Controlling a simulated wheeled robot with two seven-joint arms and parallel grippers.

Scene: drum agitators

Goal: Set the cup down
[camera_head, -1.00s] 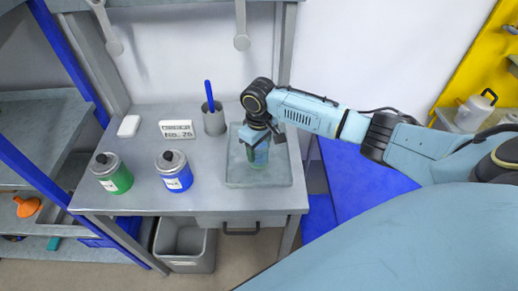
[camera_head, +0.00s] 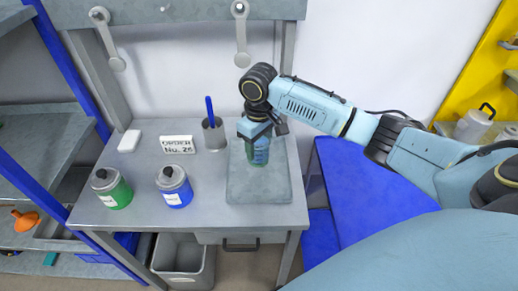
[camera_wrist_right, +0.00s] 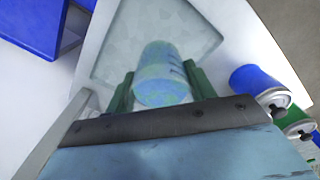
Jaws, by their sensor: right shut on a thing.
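The cup (camera_head: 259,152) is translucent blue-green and upright over the grey tray (camera_head: 258,191) on the workbench. My right gripper (camera_head: 257,143) is shut on it from above. In the right wrist view the cup (camera_wrist_right: 163,77) sits between the two green fingers of the right gripper (camera_wrist_right: 160,95), with the tray (camera_wrist_right: 190,30) behind it. I cannot tell whether the cup's base touches the tray. My left gripper is not in view.
A blue can (camera_head: 174,186) and a green can (camera_head: 111,188) stand left of the tray. Behind are a metal holder with a blue stick (camera_head: 213,133), an order sign (camera_head: 178,145) and a white block (camera_head: 129,141). A grey bin (camera_head: 182,259) is below. The tray's front is clear.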

